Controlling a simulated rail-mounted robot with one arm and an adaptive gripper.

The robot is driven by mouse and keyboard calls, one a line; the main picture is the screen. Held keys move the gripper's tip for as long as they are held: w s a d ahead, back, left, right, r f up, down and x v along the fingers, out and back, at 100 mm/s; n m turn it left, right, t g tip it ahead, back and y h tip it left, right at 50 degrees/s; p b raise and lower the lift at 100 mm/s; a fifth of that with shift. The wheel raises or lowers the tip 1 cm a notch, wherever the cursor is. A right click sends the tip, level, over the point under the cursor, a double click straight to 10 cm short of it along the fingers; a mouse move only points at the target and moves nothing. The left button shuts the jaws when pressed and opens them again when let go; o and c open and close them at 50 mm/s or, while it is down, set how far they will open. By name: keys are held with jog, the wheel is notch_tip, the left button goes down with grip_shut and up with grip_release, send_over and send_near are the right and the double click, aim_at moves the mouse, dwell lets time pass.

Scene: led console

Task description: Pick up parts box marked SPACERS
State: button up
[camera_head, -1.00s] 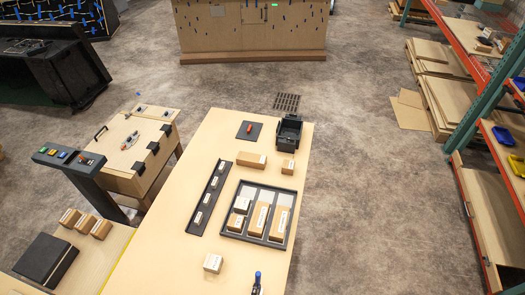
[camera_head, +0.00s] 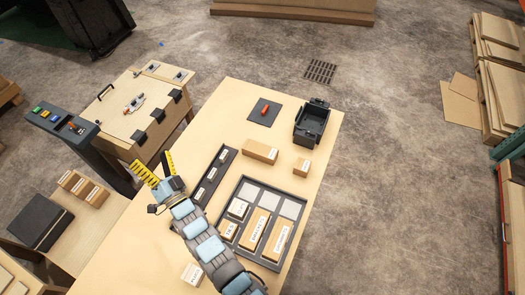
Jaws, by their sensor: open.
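Several tan boxes with white labels are in view, and the labels are too small for me to tell which reads SPACERS. In the dark tray (camera_head: 243,254) stand a long box (camera_head: 254,230), another long box (camera_head: 278,240), a small box (camera_head: 229,230) and a low box (camera_head: 238,208). Outside the tray lie a long box (camera_head: 260,152), a small box (camera_head: 302,167) and a pale box (camera_head: 192,273) at the near edge. My gripper (camera_head: 150,160), with yellow striped fingers, is open and empty, left of the dark label strip (camera_head: 212,179) and apart from every box.
A black bin (camera_head: 312,123) and a dark pad with a red item (camera_head: 264,111) stand at the table's far end. A wooden console (camera_head: 130,112) and a dark control post (camera_head: 92,155) are to the left. More labelled boxes (camera_head: 83,187) sit on the left side table.

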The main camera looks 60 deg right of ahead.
jog(key=w+d+f+m+g+b, duration=0.15)
jog(key=d+f+m+g, duration=0.35)
jog(key=d, duration=0.6)
jog(key=w+d+f+m+g+b, duration=0.1)
jog(key=d+f+m+g+b, duration=0.15)
jog(key=d+f, duration=0.55)
jog(key=m+g+y+b, duration=0.9)
jog(key=m+y, duration=0.1)
jog(key=m, duration=0.4)
send_near(262, 149)
jog(key=shift+t, duration=0.25)
jog(key=shift+s+x, duration=0.2)
jog(key=shift+x, duration=2.6)
jog(key=shift+f, duration=0.15)
jog(key=shift+w+f, duration=0.1)
